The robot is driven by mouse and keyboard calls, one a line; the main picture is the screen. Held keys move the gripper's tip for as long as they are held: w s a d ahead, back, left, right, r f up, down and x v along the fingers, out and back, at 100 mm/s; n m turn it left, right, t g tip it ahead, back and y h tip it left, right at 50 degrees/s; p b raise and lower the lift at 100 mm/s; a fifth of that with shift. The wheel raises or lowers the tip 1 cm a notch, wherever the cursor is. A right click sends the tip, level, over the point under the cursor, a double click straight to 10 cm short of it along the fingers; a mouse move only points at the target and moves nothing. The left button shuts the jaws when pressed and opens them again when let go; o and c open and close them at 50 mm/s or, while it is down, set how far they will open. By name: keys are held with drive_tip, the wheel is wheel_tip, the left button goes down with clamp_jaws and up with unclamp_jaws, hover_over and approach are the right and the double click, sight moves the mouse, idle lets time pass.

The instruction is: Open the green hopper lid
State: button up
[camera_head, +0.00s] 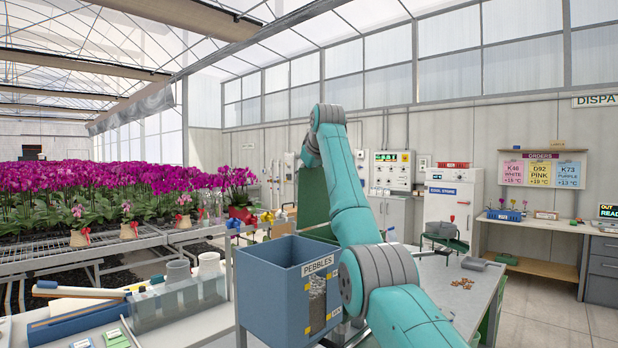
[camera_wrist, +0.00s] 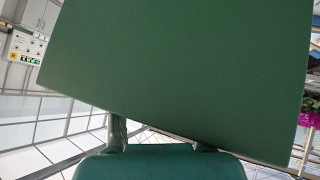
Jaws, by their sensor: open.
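The green lid (camera_head: 311,195) stands raised, close to upright, behind my arm in the head view. Below it, a strip of the green hopper (camera_head: 318,238) shows behind the blue pebbles bin. In the wrist view the broad flat green panel of the lid (camera_wrist: 180,65) fills most of the picture, very close. My gripper (camera_wrist: 160,142) shows at the bottom of that view, with its two fingers apart and open. The panel's edge covers the finger ends, so I cannot tell whether they touch it. In the head view my arm hides the gripper.
The blue pebbles bin (camera_head: 271,285) stands in front of the hopper. A grey worktable (camera_head: 478,283) with brown bits on it lies to the right. Potted orchids stand on a bench (camera_head: 75,260) at left. Open floor (camera_head: 545,300) shows at the right.

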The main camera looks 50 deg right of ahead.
drive_tip(key=a+r, duration=0.4)
drive_tip(key=r, duration=0.7)
drive_tip(key=shift+s+a+r, duration=0.15)
drive_tip(key=shift+s+a, duration=0.15)
drive_tip(key=shift+a, duration=0.05)
idle(0.7)
idle(0.4)
drive_tip(key=v, duration=1.2)
